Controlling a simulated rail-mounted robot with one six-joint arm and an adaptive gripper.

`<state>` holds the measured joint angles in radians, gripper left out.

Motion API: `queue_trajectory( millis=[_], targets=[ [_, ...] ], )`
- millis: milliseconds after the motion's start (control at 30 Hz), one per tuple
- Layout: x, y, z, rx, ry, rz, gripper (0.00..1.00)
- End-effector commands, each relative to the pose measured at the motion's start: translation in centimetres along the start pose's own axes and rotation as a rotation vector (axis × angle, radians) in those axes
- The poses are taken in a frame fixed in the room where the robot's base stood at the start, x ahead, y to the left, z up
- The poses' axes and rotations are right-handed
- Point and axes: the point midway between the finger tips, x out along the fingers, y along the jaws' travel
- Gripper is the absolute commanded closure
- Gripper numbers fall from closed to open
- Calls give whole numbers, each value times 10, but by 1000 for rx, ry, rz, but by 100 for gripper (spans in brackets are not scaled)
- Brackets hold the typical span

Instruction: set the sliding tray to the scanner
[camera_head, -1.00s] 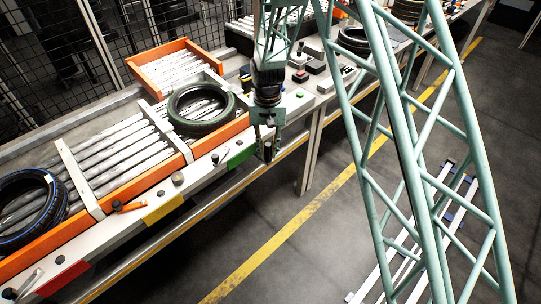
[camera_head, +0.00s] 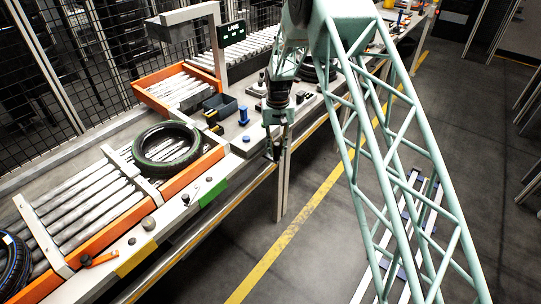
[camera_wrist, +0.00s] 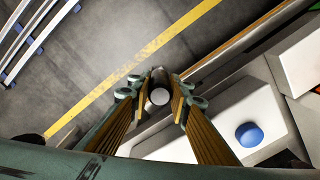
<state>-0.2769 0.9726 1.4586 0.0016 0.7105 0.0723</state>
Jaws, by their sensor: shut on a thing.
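The scanner seems to be the grey arch with a lit display (camera_head: 232,33) over the rollers in the head view. I cannot tell for sure which part is the sliding tray; an orange-sided frame (camera_head: 195,172) with white crossbars lies on the rollers left of the arch. A black tyre (camera_head: 167,147) lies flat there. My gripper (camera_head: 275,150) is at the bench's front edge, right of the green patch. In the wrist view (camera_wrist: 158,92) its fingers are shut on a pale round-ended part (camera_wrist: 160,97). What that part joins is hidden.
A blue button (camera_head: 246,139) sits on the bench close to my gripper. A dark bin (camera_head: 220,106) and a blue cylinder (camera_head: 243,115) stand behind it. Small knobs line the front rail (camera_head: 165,215).

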Motion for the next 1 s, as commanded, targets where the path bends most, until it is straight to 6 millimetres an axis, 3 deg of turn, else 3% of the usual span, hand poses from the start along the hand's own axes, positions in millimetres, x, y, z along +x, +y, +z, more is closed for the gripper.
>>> queue_trajectory(
  millis=[400, 433, 567, 1000],
  targets=[
    [0, 5, -6, -1, 5, 1, 100],
    [0, 5, -6, -1, 5, 1, 82],
    [0, 5, -5, -1, 4, 1, 70],
    [-2, 4, -4, -1, 1, 1, 68]
  ],
)
